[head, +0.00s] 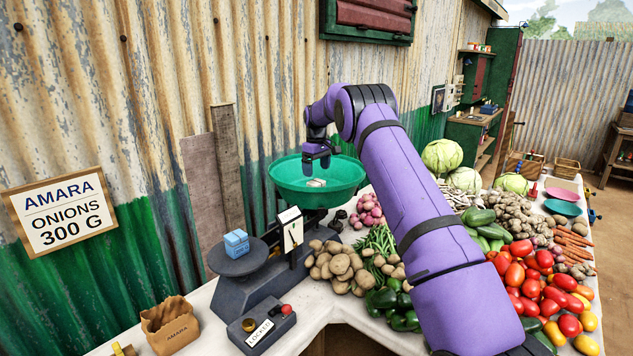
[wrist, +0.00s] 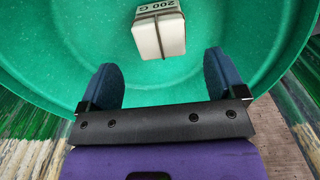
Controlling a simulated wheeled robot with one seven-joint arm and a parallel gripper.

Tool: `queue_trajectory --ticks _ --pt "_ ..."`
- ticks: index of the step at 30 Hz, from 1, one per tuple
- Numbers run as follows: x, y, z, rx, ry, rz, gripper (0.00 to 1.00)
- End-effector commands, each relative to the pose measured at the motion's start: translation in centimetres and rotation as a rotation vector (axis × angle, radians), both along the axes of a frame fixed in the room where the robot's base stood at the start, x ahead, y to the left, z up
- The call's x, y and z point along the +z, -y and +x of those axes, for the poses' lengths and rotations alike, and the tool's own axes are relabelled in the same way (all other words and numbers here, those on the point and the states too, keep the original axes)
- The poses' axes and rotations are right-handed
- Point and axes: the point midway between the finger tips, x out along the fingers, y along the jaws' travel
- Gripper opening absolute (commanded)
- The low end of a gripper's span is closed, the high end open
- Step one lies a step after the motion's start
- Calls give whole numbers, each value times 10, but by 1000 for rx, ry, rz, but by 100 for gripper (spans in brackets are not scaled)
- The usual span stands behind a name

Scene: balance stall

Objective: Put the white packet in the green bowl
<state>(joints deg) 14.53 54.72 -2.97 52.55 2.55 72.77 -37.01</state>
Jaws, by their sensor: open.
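The green bowl (head: 290,183) sits on the right side of the balance scale, and it fills much of the wrist view (wrist: 50,40). The white packet (head: 316,183) lies inside the bowl. In the wrist view the packet (wrist: 160,38) is marked "200 G" and has a dark band around it. My gripper (head: 317,152) is over the bowl. In the wrist view my gripper (wrist: 162,80) has its two blue fingers wide apart. The packet is ahead of the fingertips, with nothing between the fingers.
The balance (head: 262,280) has a dark plate (head: 222,262) holding a blue block (head: 236,242). A box labelled "LOCKED" (head: 262,330) stands in front. A paper bag (head: 170,325) is at lower left. Vegetables crowd the table right of the scale. A corrugated wall (head: 80,80) stands behind.

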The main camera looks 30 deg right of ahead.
Motion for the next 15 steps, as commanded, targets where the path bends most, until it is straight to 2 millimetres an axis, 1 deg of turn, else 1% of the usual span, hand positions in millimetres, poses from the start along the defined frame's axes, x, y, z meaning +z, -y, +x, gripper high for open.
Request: queue_trajectory --ticks 1,3,11,13,15 --pt "9 0 0 0 3 -1 89" --pt "19 0 0 0 1 -1 89" --pt "43 -2 -2 -2 4 -1 89" --pt "55 -7 -6 -7 11 -2 89" --pt "73 -15 -14 -16 24 -4 89"
